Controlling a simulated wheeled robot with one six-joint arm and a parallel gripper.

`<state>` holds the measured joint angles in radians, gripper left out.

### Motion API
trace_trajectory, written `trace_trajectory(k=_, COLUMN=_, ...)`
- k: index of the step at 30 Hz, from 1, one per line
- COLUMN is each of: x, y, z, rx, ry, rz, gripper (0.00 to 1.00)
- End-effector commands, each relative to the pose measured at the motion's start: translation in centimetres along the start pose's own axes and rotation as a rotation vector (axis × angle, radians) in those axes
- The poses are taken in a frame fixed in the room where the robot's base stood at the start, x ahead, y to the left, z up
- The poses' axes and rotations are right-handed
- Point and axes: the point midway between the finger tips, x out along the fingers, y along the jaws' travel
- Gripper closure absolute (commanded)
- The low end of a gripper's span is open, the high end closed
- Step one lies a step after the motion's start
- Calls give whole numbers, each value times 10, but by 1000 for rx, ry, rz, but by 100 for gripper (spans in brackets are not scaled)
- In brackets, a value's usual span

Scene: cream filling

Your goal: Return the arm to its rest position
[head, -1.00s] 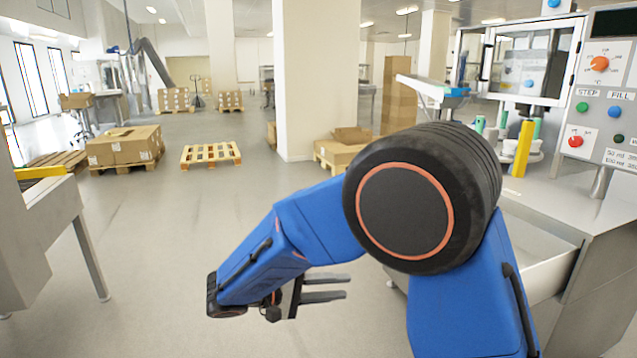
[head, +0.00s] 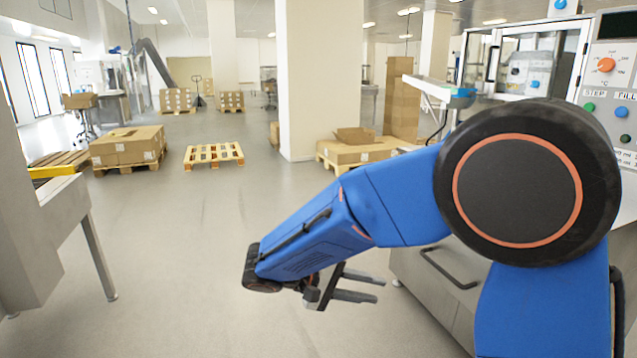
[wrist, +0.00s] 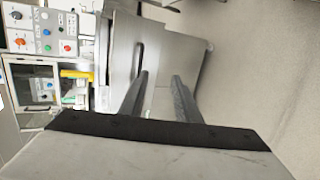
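My blue arm reaches from the lower right toward the left in the head view, its large dark joint in front of the filling machine. My gripper (head: 379,290) hangs at the arm's far end, over open floor left of the machine's grey cabinet (head: 425,285). Its two fingers point right, apart with an empty gap between them. In the wrist view my gripper (wrist: 160,76) also shows two separate fingers with nothing between them. The cabinet's metal front lies behind the fingers there.
The filling machine's control panel (head: 609,100) stands at the right, partly behind my arm. A grey metal table (head: 60,225) stands at the left. An empty pallet (head: 213,154) and boxes on pallets (head: 127,146) lie farther back. The floor between is clear.

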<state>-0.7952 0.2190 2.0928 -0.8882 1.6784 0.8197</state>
Motion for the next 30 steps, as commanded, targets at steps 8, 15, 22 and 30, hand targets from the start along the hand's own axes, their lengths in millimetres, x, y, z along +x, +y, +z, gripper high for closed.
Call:
trace_trajectory(k=8, x=53, y=27, z=50, rx=-3, ry=-83, rz=-228, gripper=70)
trace_trajectory(k=15, x=89, y=39, z=101, rx=19, ry=-112, rz=-451, gripper=70)
trace_trajectory(k=22, x=109, y=42, z=147, rx=71, ry=-96, rz=-649, gripper=70)
trace_trajectory(k=30, x=118, y=40, z=193, rx=172, ry=-25, rz=-850, gripper=70)
